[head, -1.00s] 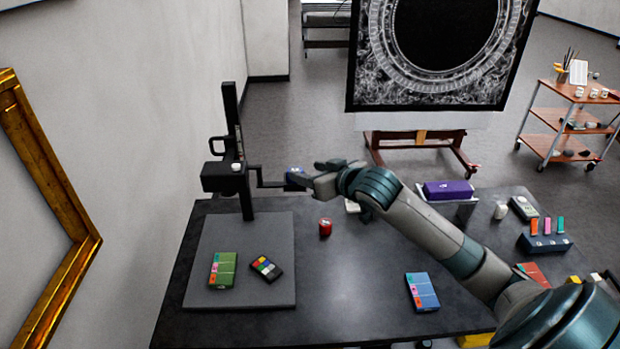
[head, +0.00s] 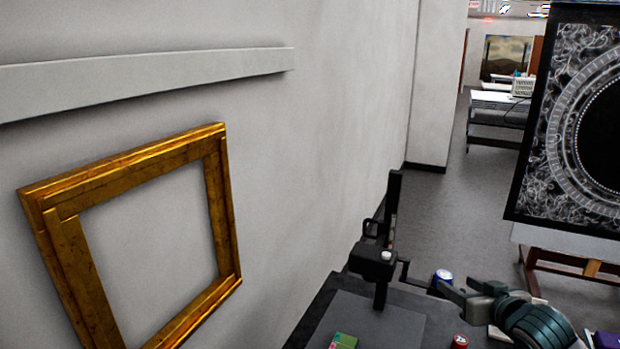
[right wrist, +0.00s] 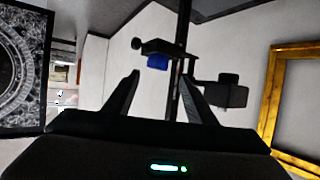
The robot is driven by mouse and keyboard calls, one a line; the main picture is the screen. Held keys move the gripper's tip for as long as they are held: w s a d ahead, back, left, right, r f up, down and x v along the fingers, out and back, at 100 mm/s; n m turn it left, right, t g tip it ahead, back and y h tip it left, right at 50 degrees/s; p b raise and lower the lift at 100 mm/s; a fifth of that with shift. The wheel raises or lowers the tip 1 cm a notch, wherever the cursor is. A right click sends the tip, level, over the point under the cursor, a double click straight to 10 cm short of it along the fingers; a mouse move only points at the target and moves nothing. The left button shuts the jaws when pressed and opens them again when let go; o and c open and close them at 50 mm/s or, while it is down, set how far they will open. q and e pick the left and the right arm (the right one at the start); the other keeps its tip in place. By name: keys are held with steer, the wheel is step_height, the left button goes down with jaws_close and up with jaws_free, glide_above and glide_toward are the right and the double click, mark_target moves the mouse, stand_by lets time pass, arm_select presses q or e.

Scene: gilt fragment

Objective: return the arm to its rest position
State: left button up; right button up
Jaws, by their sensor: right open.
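My right gripper (head: 458,291) is at the lower right of the head view, its arm coming in from the right. Its fingers are spread in the right wrist view (right wrist: 160,92), with nothing between them. A small blue can-like object (head: 442,276) is close to the fingertips in the head view. In the right wrist view the blue object (right wrist: 157,62) is at the stand's side arm, beyond the fingertips and apart from them. The black stand (head: 374,262) rises from the table's far left. My left gripper is not in view.
A gilt frame (head: 222,205) is on the left wall, below a pale ledge (head: 150,83). The dark table (head: 318,310) holds a grey mat (head: 395,325), a green box (head: 343,341) and a red jar (head: 460,341). A dark ornate panel (head: 560,130) stands on an easel at right.

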steer(key=s+a+f+g, duration=0.2)
steer(key=s+a+f, duration=0.3)
steer(key=s+f, duration=0.45)
steer(key=s+a+f+n+g, duration=0.1)
steer(key=s+a+f+g, duration=0.25)
steer(key=s+f, duration=0.45)
steer(key=s+a+f+g, duration=0.2)
steer(key=s+a+f, duration=0.25)
steer(key=s, duration=0.65)
steer(key=s+a+f+n+g, duration=0.15)
steer(key=s+a+f, duration=0.3)
steer(key=s, duration=0.55)
step_height(320, 180, down, 37)
steer(key=s+g+b, duration=0.1)
steer(key=g+b, duration=0.1)
steer(key=b, duration=0.6)
steer(key=s+d+f+b, duration=0.1)
steer(key=s+f+b, duration=0.3)
steer(key=s+f, duration=0.5)
steer(key=s+d+f+g+b, duration=0.1)
steer(key=s+d+f+b, duration=0.1)
steer(key=s+f, duration=0.7)
step_height(320, 180, down, 8)
steer(key=shift+s+r+b, duration=0.15)
steer(key=shift+r+b, duration=0.1)
steer(key=shift+b, duration=0.6)
steer(key=shift+d, duration=0.1)
